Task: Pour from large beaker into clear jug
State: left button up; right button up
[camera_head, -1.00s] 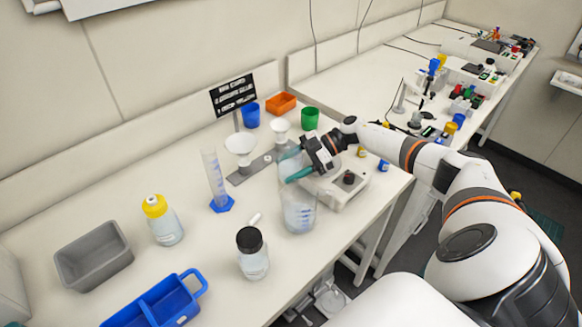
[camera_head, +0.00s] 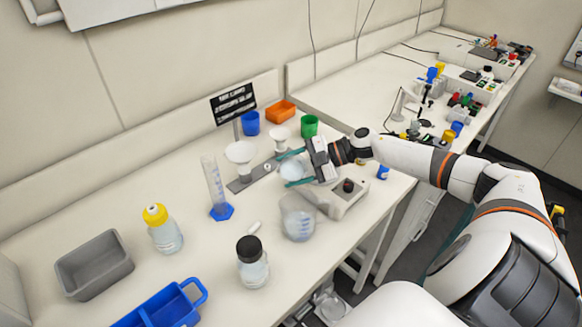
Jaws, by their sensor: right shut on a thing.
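The large beaker (camera_head: 293,168) is clear and sits between the teal fingertips of my right gripper (camera_head: 292,169). The gripper is shut on it, reaching in from the right. The beaker looks tilted, with a rounded face toward the camera; its contents are hard to make out. The clear jug (camera_head: 298,220) stands upright on the bench, nearer the camera and just below the beaker in the picture. The beaker appears apart from the jug, and no stream shows between them. My left gripper is not in view.
A stirrer-like device (camera_head: 346,192) stands right of the jug. Green (camera_head: 309,126) and blue (camera_head: 250,123) cups are behind. The bench's front edge is close to the jug.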

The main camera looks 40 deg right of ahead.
aim_at(306, 168)
jog(key=shift+s+a+r, duration=0.1)
jog(key=shift+s+r, duration=0.15)
jog(key=shift+r, duration=0.2)
jog(key=shift+f, duration=0.1)
jog(key=shift+n+t, duration=0.7)
jog(key=shift+n, duration=0.1)
jog(key=shift+s+r+n+t, duration=0.15)
jog(key=shift+r+n+t, duration=0.15)
jog(key=shift+n+t, duration=0.45)
jog(key=shift+s+r+n+t, duration=0.15)
jog(key=shift+r+n+t, duration=0.2)
jog(key=shift+n, duration=0.7)
jog(key=shift+s+a+r+n+t+b, duration=0.15)
jog(key=shift+s+n+t+b, duration=0.25)
jog(key=shift+n, duration=0.5)
jog(key=shift+s+a+r+n+t+b, duration=0.1)
jog(key=shift+n+t+b, duration=0.25)
jog(key=shift+n, duration=0.15)
